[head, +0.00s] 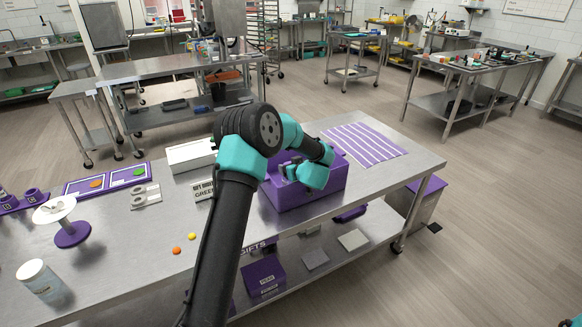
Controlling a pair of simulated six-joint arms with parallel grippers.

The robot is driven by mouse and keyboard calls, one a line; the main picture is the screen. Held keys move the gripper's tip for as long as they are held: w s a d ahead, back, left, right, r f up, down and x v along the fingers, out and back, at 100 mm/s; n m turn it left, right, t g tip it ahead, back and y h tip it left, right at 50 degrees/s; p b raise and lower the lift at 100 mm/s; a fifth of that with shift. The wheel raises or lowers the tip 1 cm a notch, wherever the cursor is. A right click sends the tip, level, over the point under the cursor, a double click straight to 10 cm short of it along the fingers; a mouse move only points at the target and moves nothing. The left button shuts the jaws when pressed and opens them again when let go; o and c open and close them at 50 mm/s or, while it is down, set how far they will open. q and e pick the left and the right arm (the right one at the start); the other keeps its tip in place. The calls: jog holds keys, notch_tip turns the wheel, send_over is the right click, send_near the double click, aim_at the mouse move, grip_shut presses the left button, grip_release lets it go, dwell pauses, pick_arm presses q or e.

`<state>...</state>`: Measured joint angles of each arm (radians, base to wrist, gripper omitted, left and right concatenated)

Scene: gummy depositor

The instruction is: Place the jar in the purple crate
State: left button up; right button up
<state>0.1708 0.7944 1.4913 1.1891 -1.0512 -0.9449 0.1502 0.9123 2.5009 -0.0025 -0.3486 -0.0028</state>
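A jar (41,282) with a white lid and pale label stands on the steel table at the lower left, apart from both arms. The purple crate (290,197) sits on the table right of centre, its inside mostly hidden by my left arm. My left arm rises from the bottom and bends over the crate. My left gripper (290,170) is at the crate's near left side; its fingers are small and partly hidden, so I cannot tell if it is open or what it holds. Only a teal bit of my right arm shows at the bottom right corner.
A purple-based stand (72,234) with a white top is behind the jar. An orange ball (176,250) and a yellow ball (192,236) lie on the table. A white box (190,155) and a sign (203,190) stand left of the crate. A striped mat (365,144) lies right.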

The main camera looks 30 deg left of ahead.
pick_arm(q)
jog(key=shift+f, duration=0.35)
jog(key=o, duration=1.3)
jog(key=shift+r, duration=0.1)
jog(key=shift+r, duration=0.6)
jog(key=v, duration=1.2)
jog(key=shift+f, duration=0.2)
